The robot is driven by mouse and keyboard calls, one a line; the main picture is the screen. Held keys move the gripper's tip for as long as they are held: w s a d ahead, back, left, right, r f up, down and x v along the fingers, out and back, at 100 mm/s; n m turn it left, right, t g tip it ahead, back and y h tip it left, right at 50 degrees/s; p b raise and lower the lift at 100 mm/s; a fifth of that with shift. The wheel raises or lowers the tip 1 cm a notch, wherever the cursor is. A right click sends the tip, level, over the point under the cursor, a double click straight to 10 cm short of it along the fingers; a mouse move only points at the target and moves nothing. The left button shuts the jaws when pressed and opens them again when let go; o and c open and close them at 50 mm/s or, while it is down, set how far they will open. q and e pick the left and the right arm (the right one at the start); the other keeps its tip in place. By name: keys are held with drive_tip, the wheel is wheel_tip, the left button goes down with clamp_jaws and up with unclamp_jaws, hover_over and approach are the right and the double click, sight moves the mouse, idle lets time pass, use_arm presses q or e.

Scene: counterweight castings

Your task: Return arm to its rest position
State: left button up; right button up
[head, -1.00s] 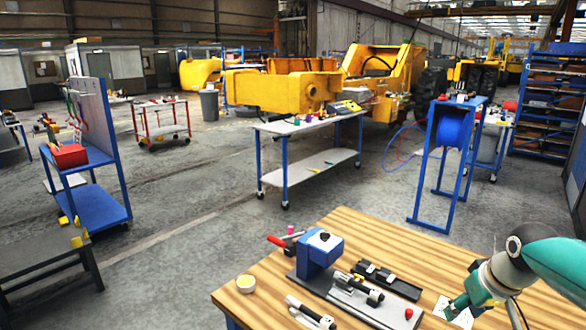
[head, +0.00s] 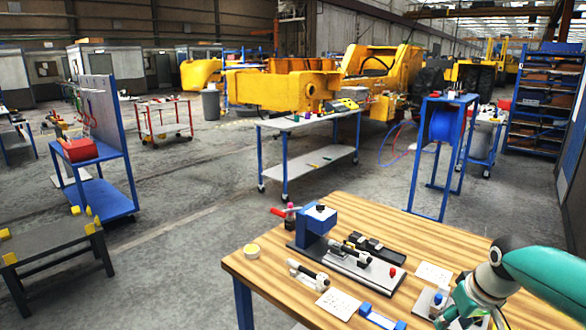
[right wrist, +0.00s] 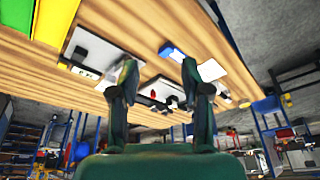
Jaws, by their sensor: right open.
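My right arm, teal with a grey wrist, comes in from the right in the head view. Its gripper (head: 455,310) is over the right part of the wooden workbench (head: 425,213), near small white and blue items. In the right wrist view my right gripper (right wrist: 159,82) shows two dark fingers spread apart, with nothing held between them. The bench top and its items appear beyond the fingertips. My left arm and gripper are in neither view.
On the bench stand a blue vise-like fixture (head: 316,222) on a grey plate, a yellow-white tape roll (head: 251,251), a black tray (head: 377,248) and a white card (head: 338,303). A blue hose-reel stand (head: 442,125) rises behind.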

drive_tip(key=s+a+f+g+y+b, duration=0.1)
drive_tip(key=s+a+f+g, duration=0.15)
drive_tip(key=f, duration=0.55)
drive_tip(key=s+a+f+g+b, duration=0.1)
drive_tip(key=s+a+f+b, duration=0.15)
drive_tip(key=f, duration=0.55)
drive_tip(key=s+a+f+m+b, duration=0.1)
drive_tip(key=s+a+f, duration=0.4)
drive_tip(key=f, duration=0.4)
drive_tip(key=s+a+f+m+y+b, duration=0.1)
drive_tip(key=s+a+f+b, duration=0.1)
drive_tip(key=s+a+f, duration=0.3)
drive_tip(key=s+a+f+m+y+b, duration=0.1)
drive_tip(key=s+a+f, duration=0.4)
drive_tip(key=s+f, duration=0.4)
drive_tip(key=shift+s+d+x, duration=0.2)
drive_tip(key=shift+d+x, duration=0.25)
drive_tip(key=shift+x, duration=1.7)
